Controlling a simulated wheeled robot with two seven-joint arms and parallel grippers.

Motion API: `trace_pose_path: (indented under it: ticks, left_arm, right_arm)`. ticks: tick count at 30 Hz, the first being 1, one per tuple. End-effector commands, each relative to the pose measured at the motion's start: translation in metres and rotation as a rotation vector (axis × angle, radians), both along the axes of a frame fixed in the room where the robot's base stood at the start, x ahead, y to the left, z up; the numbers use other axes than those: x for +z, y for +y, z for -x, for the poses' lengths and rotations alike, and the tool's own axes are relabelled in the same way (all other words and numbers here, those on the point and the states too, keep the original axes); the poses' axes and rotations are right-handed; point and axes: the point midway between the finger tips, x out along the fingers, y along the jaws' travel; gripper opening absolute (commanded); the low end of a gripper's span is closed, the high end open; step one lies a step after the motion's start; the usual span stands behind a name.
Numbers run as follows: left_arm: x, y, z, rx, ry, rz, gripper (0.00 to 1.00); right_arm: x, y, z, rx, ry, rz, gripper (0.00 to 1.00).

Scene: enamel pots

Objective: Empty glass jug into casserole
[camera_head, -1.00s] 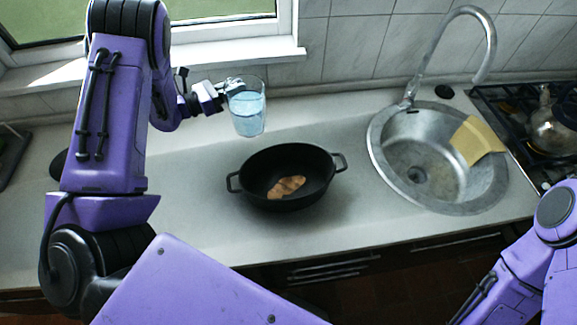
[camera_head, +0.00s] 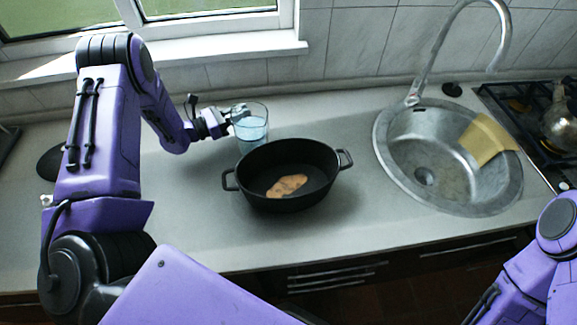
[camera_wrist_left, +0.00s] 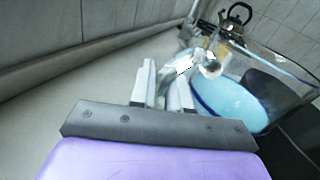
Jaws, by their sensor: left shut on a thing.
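The glass jug (camera_head: 251,132), clear with light blue water in it, is at the back left of the casserole in the head view. It looks about upright, and the casserole's rim hides its lower part. My left gripper (camera_head: 226,117) is shut on the jug from the left. In the left wrist view the gripper's fingers (camera_wrist_left: 166,88) meet the jug's side, and the blue water (camera_wrist_left: 230,103) shows at right. The black casserole (camera_head: 285,203) stands on the counter with a brown lumpy piece (camera_head: 287,185) inside. My right gripper is out of view.
A steel sink (camera_head: 425,178) with a faucet (camera_head: 437,50) and a yellow cloth (camera_head: 487,138) lies to the right. A stove with a kettle (camera_head: 562,118) is beyond it. The counter (camera_head: 190,215) is bare in front and left of the casserole.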

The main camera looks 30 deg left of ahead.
Motion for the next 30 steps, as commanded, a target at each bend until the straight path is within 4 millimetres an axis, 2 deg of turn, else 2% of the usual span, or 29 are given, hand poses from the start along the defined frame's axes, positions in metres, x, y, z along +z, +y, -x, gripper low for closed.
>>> trace_pose_path:
  ticks: [8,17,20,27,30]
  left_arm:
    - [0.026,-0.002,-0.001,-0.015,-0.022,-0.031,0.00]
    - [0.078,-0.012,-0.002,-0.026,-0.072,-0.158,0.00]
    - [0.075,-0.016,-0.001,-0.028,-0.088,-0.206,0.00]
    - [0.087,-0.025,0.000,-0.031,-0.133,-0.320,0.00]
    - [0.101,-0.031,0.000,-0.032,-0.152,-0.367,0.00]
  right_arm:
    - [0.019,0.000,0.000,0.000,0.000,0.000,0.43]
    - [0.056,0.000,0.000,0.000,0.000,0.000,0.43]
    - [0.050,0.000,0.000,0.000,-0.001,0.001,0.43]
    - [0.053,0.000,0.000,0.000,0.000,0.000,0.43]
    - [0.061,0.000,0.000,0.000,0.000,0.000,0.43]
